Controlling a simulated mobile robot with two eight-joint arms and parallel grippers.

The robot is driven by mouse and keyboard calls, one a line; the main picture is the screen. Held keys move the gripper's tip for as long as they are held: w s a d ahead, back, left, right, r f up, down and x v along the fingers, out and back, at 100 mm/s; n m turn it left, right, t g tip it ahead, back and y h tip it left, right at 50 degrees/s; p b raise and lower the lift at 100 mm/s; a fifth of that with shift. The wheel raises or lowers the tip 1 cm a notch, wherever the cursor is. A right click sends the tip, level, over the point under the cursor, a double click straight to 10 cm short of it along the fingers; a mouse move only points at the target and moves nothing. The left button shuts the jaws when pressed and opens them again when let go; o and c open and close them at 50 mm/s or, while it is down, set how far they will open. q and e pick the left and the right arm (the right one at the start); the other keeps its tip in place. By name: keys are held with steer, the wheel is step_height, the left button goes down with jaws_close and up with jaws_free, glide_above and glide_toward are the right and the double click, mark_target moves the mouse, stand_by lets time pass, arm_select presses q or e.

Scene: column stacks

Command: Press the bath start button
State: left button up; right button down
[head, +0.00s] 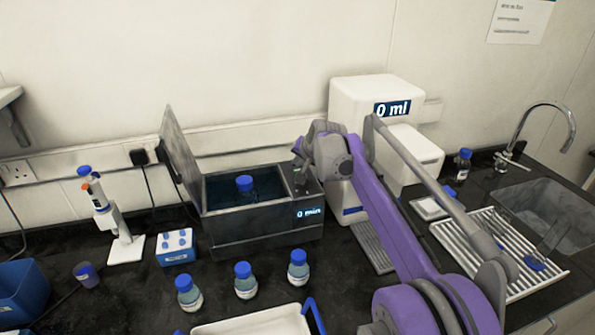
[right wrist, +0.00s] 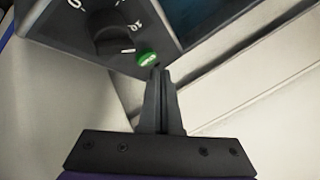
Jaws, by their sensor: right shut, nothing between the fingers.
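The water bath (head: 262,228) stands on the dark bench with its lid raised, and a blue-capped bottle (head: 246,190) sits in its water. Its display (head: 308,213) reads 0 min. In the right wrist view a green start button (right wrist: 147,58) sits on the bath's dark panel, beside a black dial (right wrist: 113,32). My right gripper (right wrist: 158,72) is shut and empty, its tips right by the button's edge; I cannot tell whether they touch it. In the head view my right gripper (head: 298,172) is at the bath's right end. My left gripper is not in view.
A white dispenser (head: 365,98) reading 0 ml stands right of the bath. Several blue-capped bottles (head: 245,281) and a white tray (head: 255,322) are in front. A pipette on a stand (head: 105,210) and blue rack (head: 175,248) are left. A sink (head: 545,215) is far right.

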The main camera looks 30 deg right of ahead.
steer(key=shift+f, duration=0.15)
stand_by(0.5)
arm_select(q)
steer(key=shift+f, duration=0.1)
arm_select(e)
steer(key=shift+f, duration=0.25)
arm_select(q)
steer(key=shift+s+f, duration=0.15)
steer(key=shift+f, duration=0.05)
arm_select(e)
steer(key=shift+f, duration=0.45)
steer(key=shift+r, duration=0.1)
stand_by(0.5)
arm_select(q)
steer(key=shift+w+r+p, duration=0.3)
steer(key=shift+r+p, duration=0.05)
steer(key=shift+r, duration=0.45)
arm_select(e)
steer(key=shift+r, duration=0.8)
